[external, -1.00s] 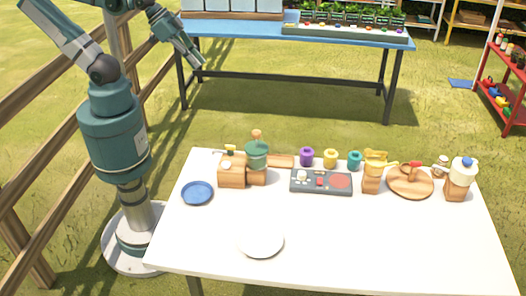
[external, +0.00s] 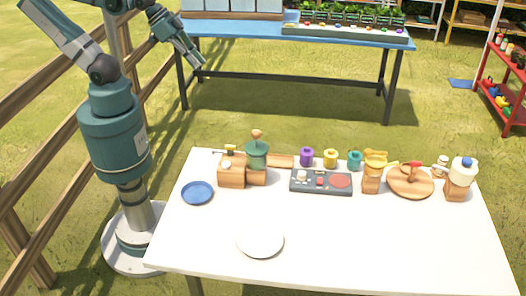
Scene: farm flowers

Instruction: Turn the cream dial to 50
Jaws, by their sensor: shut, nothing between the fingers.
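A small cream round knob (external: 226,167) shows on the front of the wooden block (external: 231,178) at the back left of the white table. A smaller pale knob (external: 302,174) shows on the left of the dark control panel (external: 312,188). I cannot tell for certain which one is the cream dial, and no numbers are readable. My gripper (external: 201,63) is shut and empty, raised at the upper left, well away from both knobs and pointing down to the right.
A green-topped grinder (external: 257,158), purple (external: 307,156), yellow (external: 331,158) and teal (external: 354,160) pots, a yellow-topped device (external: 373,180), a round wooden board (external: 408,190) and a cream-topped jar (external: 459,182) line the back. A blue plate (external: 197,193) and white plate (external: 260,242) lie in front.

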